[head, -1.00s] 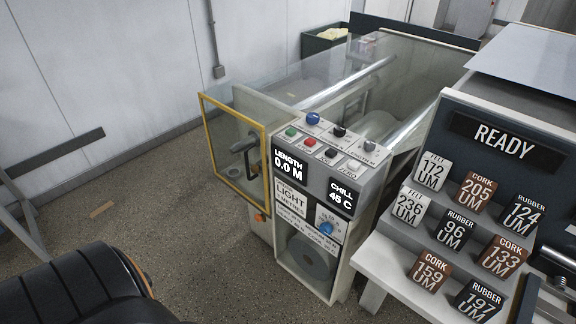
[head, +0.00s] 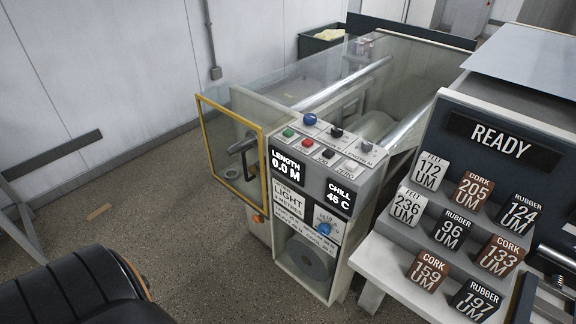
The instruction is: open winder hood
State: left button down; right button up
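The winder hood (head: 310,68) is a clear panelled cover over the winder, with metal rollers (head: 345,83) showing through it. At its front left, a clear panel in a yellow frame (head: 265,170) stands upright, with a dark handle (head: 240,160) seen at it. I cannot tell from this view whether the hood is fully closed. The control box (head: 318,170) beside it reads "LENGTH 0.0 M" and "CHILL 45 C". Neither of my grippers is in view.
A stepped rack (head: 420,225) with several felt, cork and rubber blocks stands at the right under a "READY" display (head: 490,135). The floor (head: 180,225) between seat and winder is mostly clear.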

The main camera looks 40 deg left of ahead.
aim_at(199, 97)
jog(key=u, duration=1.5)
